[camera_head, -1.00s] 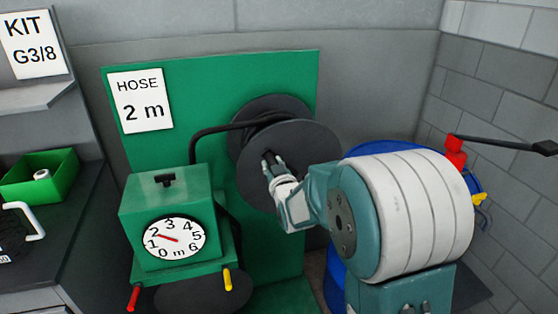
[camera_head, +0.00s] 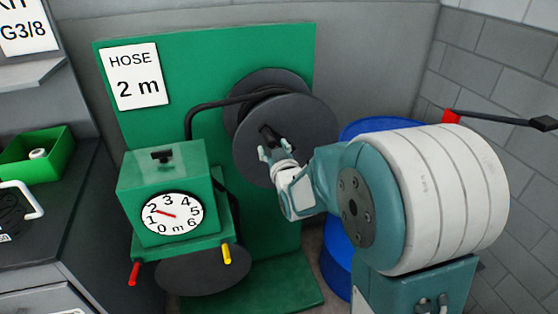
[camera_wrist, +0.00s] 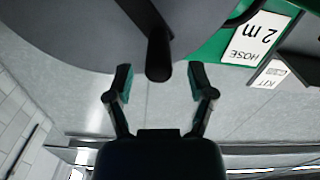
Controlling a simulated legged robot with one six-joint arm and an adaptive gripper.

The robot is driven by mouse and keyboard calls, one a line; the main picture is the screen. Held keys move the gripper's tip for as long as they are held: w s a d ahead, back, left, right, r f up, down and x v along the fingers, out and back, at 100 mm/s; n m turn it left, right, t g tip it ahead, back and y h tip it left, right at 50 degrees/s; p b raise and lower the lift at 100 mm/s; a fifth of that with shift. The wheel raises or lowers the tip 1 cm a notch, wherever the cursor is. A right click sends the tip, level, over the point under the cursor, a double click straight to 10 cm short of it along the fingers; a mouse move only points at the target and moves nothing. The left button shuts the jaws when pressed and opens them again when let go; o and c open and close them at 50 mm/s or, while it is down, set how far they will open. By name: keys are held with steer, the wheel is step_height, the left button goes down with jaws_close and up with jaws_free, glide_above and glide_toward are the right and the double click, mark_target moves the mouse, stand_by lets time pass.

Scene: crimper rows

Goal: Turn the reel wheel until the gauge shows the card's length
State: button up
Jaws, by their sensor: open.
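The reel wheel (camera_head: 315,120) is a dark grey disc on a green panel. Its black crank handle (camera_head: 268,135) also shows at the top middle of the wrist view (camera_wrist: 159,50). My gripper (camera_head: 273,150) is open in front of the wheel. In the wrist view its fingers (camera_wrist: 162,82) stand apart on either side of the handle's end, with gaps to both. The white card (camera_head: 135,77) reads "HOSE 2 m". The gauge (camera_head: 180,222) is a round white dial on a green box; its red needle points up-left, close to the 2.
A black hose (camera_head: 200,112) runs from the reel to the green gauge box (camera_head: 160,170). A blue drum (camera_head: 340,262) stands behind my arm. A green bin (camera_head: 38,160) sits on the left bench.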

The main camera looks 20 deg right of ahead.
steer(key=s, duration=0.8)
stand_by(1.5)
steer(key=s+a+m+g, duration=0.2)
steer(key=s+g, duration=1)
steer(key=s, duration=1.2)
steer(key=shift+s+a+r, duration=0.15)
steer(key=shift+s+r, duration=0.05)
steer(key=shift+r, duration=0.15)
steer(key=shift+c, duration=0.9)
